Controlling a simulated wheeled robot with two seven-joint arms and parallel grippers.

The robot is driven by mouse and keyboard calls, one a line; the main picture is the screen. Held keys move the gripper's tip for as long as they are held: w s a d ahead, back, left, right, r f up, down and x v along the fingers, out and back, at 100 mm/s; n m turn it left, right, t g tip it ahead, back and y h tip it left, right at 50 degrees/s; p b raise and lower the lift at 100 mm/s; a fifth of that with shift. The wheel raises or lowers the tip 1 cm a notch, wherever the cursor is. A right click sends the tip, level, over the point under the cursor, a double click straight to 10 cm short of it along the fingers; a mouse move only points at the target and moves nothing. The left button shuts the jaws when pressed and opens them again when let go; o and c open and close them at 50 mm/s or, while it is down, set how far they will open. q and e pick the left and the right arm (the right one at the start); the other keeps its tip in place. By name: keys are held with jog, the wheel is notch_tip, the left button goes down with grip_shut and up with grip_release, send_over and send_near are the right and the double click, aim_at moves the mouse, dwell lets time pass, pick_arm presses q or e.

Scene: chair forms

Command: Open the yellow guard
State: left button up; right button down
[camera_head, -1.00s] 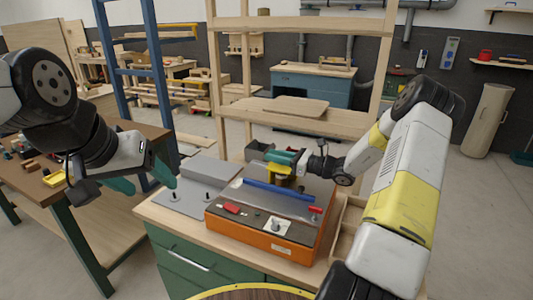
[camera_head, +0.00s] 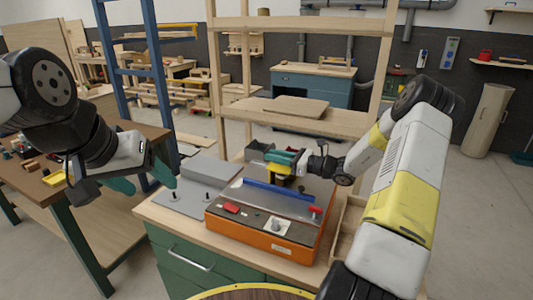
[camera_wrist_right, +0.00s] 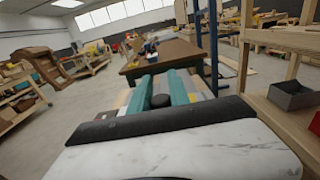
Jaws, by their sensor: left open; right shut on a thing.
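The yellow guard (camera_head: 278,170) sits over the blue fence (camera_head: 280,198) of an orange table machine (camera_head: 262,242) on the green cabinet. Only part of the guard shows below my right gripper. My right gripper (camera_head: 279,157) has green fingers shut on a dark knob (camera_wrist_right: 160,101), which shows between the fingers in the right wrist view (camera_wrist_right: 162,90). How the knob joins the guard is hidden. My left gripper (camera_head: 143,183) is open and empty, in the air left of the cabinet.
A grey plate (camera_head: 205,172) lies left of the machine on the cabinet top. An open wooden tray (camera_head: 347,232) is at its right. A brown workbench (camera_head: 60,190) stands at left, and a wooden shelf frame (camera_head: 300,120) rises behind.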

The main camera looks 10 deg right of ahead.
dwell(0.3)
jog(key=x, duration=0.9)
jog(key=shift+w+a, duration=0.2)
jog(key=shift+w, duration=0.1)
jog(key=c, duration=1.2)
grip_release()
jog(key=shift+c, duration=0.2)
jog(key=shift+s, duration=0.1)
jog(key=v, duration=0.7)
jog(key=shift+s+d, duration=0.2)
jog(key=shift+d, duration=0.1)
